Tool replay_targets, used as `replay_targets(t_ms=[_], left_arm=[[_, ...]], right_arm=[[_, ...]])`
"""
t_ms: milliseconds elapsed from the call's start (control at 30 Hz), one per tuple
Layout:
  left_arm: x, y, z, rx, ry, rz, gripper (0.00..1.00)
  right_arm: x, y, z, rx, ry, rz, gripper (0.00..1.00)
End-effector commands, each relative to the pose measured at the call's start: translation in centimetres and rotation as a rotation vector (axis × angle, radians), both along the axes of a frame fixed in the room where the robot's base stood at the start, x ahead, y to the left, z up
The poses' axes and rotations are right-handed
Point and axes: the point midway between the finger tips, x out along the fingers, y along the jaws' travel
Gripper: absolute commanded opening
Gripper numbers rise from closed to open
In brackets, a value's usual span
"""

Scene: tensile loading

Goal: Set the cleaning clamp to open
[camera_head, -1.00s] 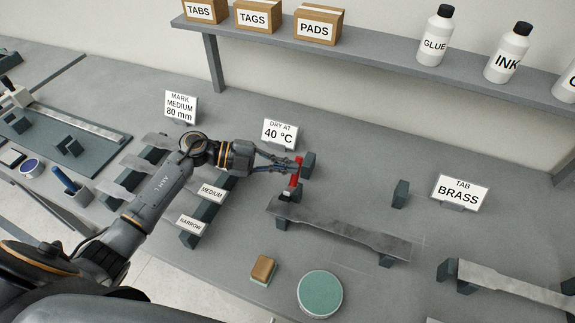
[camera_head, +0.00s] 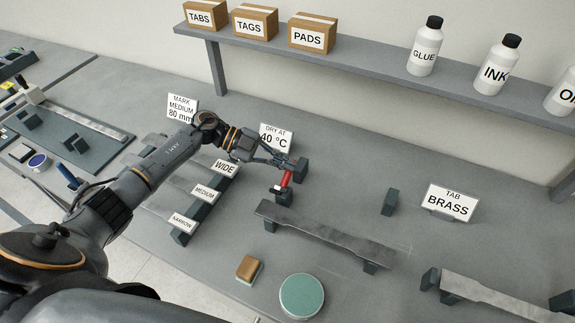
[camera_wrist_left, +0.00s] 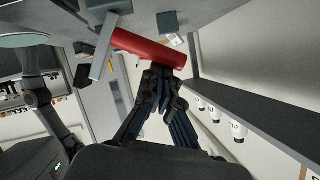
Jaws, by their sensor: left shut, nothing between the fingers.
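The cleaning clamp has a red handle (camera_head: 287,179) on a small dark base (camera_head: 284,198), behind the left end of a grey metal strip (camera_head: 325,233). The handle is tilted, and a small pale tip at its lower end sits above the base. In the left wrist view the red handle (camera_wrist_left: 145,47) lies across just beyond my fingers, with a grey bar (camera_wrist_left: 103,48) at its left end. My left gripper (camera_head: 287,163) is shut and empty at the handle's upper end; I cannot tell whether it touches. The wrist view shows its closed fingers (camera_wrist_left: 160,78). My right gripper is not in view.
A dark block (camera_head: 301,170) stands just right of the handle. The "DRY AT 40 °C" sign (camera_head: 275,138) is behind my gripper. A brown-topped block (camera_head: 250,267) and a round teal-topped disc (camera_head: 302,295) lie in front. The bench right of the clamp is fairly clear.

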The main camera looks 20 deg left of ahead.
Motion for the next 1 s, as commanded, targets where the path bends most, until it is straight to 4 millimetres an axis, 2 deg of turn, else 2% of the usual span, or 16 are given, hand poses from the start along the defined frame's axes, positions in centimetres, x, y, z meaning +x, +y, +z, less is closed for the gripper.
replay_targets(t_ms=[167,433,1000], left_arm=[[0.9,0.1,-0.6,0.007,0.113,0.003,0.00],[1.4,0.0,-1.1,0.006,0.128,0.001,0.00],[1.6,0.0,-1.1,0.005,0.126,0.001,0.00]], right_arm=[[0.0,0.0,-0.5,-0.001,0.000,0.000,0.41],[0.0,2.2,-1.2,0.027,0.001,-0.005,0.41],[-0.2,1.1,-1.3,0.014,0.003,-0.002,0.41]])
